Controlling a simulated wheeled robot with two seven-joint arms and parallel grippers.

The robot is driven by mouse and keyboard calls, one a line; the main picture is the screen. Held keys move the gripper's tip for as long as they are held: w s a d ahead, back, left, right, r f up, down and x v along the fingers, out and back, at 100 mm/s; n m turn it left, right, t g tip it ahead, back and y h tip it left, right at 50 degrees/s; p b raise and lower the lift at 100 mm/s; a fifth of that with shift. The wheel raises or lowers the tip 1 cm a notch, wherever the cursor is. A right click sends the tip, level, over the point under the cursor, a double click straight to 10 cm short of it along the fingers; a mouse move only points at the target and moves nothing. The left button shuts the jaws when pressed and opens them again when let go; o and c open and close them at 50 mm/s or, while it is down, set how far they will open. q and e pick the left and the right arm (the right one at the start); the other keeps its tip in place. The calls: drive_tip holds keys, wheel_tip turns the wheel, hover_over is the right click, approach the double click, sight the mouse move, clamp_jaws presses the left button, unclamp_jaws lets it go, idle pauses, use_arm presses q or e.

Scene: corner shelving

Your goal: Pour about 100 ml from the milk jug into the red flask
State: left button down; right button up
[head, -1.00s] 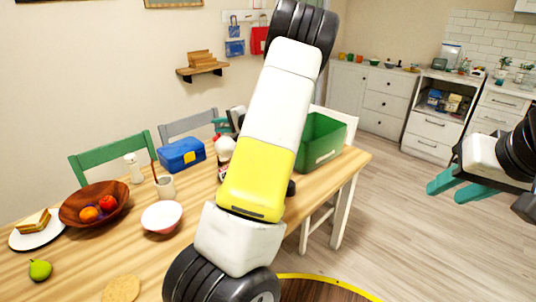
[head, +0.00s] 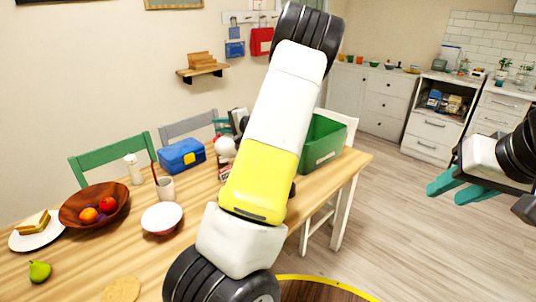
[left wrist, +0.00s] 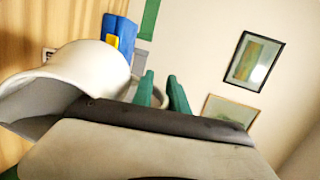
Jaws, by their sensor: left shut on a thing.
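My left gripper (head: 222,128) is mostly behind my own arm in the head view. In the left wrist view its green fingers (left wrist: 163,95) are shut on the white milk jug (left wrist: 80,72), with a grey rim-like part, perhaps the handle, between them. The jug is tilted, its mouth facing the table side. In the head view the jug (head: 225,147) is a small white shape beside my arm. Just below it is a small, partly hidden reddish thing (head: 224,173), possibly the red flask. Liquid cannot be seen. My right gripper (head: 456,189) is open and empty, off to the right.
The wooden table (head: 65,268) holds a blue lunchbox (head: 181,155), a green crate (head: 322,158), a beige cup (head: 165,188), a white bowl (head: 161,232), a brown fruit bowl (head: 72,212) and a sandwich plate (head: 45,240). Chairs stand behind. The floor at right is clear.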

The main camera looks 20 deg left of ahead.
use_arm(q)
drive_tip(key=shift+s+d+r+y+b, duration=0.1)
drive_tip(key=shift+d+r+y+b, duration=0.35)
drive_tip(key=shift+b, duration=0.7)
idle(1.3)
drive_tip(key=shift+a+r, duration=0.1)
drive_tip(key=shift+a, duration=0.15)
drive_tip(key=a+f+g+h, duration=0.1)
drive_tip(key=a+f+h, duration=0.2)
drive_tip(key=f+h, duration=0.2)
drive_tip(key=shift+w+a+f+h+p, duration=0.2)
drive_tip(key=shift+w+f+h+p, duration=0.15)
drive_tip(key=shift+f, duration=0.6)
idle(0.7)
drive_tip(key=shift+f, duration=0.1)
